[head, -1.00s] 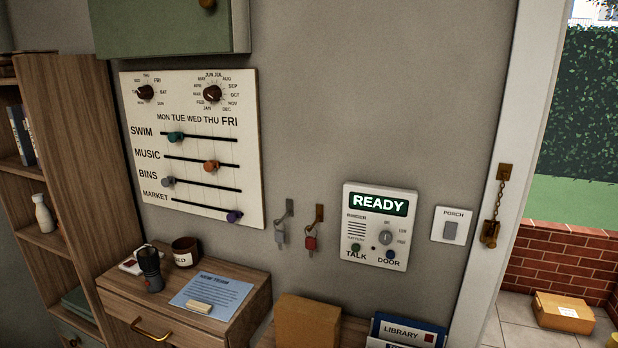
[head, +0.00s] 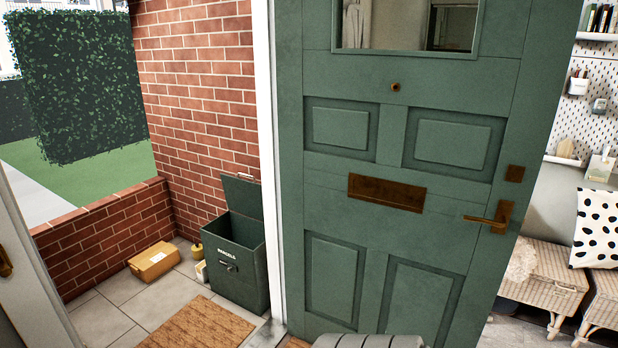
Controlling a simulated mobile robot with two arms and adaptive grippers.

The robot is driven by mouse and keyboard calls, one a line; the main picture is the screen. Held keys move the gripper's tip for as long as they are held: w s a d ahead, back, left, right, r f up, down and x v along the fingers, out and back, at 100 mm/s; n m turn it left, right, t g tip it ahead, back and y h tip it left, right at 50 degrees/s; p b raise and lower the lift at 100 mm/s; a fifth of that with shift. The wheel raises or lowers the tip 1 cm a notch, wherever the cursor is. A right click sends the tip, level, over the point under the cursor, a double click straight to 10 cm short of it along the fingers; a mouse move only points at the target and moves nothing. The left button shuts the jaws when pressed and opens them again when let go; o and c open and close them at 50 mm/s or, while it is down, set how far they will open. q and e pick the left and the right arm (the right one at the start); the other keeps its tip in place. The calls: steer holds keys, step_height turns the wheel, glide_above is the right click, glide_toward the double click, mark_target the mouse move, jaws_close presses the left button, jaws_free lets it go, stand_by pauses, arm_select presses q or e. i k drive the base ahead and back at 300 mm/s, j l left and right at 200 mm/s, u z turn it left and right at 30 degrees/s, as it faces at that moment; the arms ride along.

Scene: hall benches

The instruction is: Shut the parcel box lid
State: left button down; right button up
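The dark green parcel box (head: 235,267) stands on the porch floor against the brick wall, left of the open front door. Its lid (head: 243,196) is open and stands up at the back of the box. The front carries a white label and a small latch. The inside of the box is mostly hidden from this angle.
The green front door (head: 395,240) stands open, with a white frame post beside the box. A cardboard parcel (head: 154,261) and a small yellowish object (head: 197,251) sit left of the box. A doormat (head: 200,325) lies in front. Wicker benches (head: 545,285) stand at right.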

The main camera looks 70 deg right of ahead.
mark_target(245, 196)
steer(key=z, duration=1.85)
steer(key=i+l+z, duration=0.1)
steer(key=i+l+u, duration=0.15)
steer(key=i, duration=0.4)
steer(key=i+l+u, duration=0.2)
steer(key=i+l, duration=0.2)
steer(key=i+l+u, duration=0.15)
steer(key=i+l, duration=0.25)
steer(key=i, duration=0.2)
steer(key=i+j, duration=0.15)
steer(key=i, duration=0.3)
steer(key=i+j, duration=0.15)
steer(key=i, duration=0.3)
